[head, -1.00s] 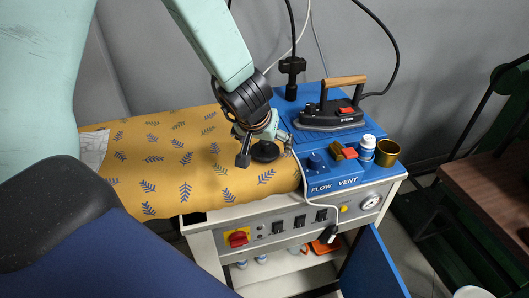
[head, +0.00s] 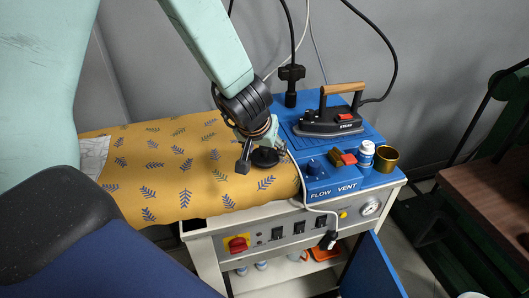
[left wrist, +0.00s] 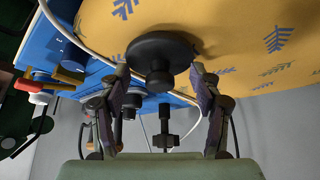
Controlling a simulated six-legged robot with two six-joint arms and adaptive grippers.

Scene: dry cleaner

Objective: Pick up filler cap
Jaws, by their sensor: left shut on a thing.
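The filler cap, a black round disc with a stubby knob (head: 265,158), is at the right end of the yellow leaf-patterned board. It also shows large in the left wrist view (left wrist: 160,48). My left gripper (head: 262,153) reaches down over the board and is shut on the cap. I cannot tell whether the cap touches the cloth. My right gripper is not in view.
A pale cable (head: 297,175) runs beside my left gripper. A blue door (head: 375,270) stands open below.

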